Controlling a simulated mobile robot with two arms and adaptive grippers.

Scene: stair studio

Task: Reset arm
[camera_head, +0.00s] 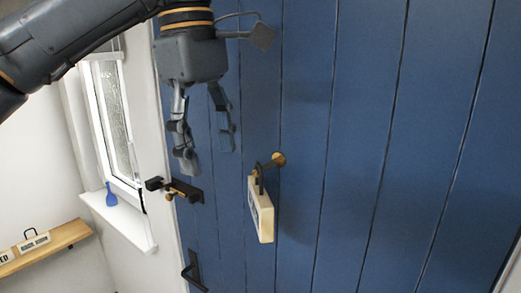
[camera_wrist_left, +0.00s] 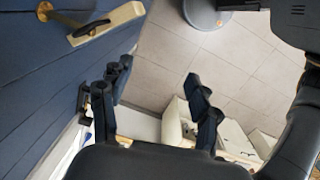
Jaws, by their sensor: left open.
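My left gripper (camera_head: 207,142) hangs fingers-down in front of the blue plank door (camera_head: 340,150), with its arm coming in from the upper left. Its two fingers are apart with nothing between them. In the left wrist view the fingers (camera_wrist_left: 160,98) also show spread and empty. A cream sign (camera_head: 261,213) hangs by a dark loop from a brass knob (camera_head: 278,159) on the door, right of and below the gripper. The sign is apart from the fingers. My right gripper is in neither view.
A dark and brass latch (camera_head: 181,189) and a dark handle (camera_head: 193,272) sit at the door's left edge. Left are a window (camera_head: 117,120), a blue vase (camera_head: 111,195) on the sill and a wooden shelf (camera_head: 45,247). Tiled floor (camera_wrist_left: 170,62) shows in the left wrist view.

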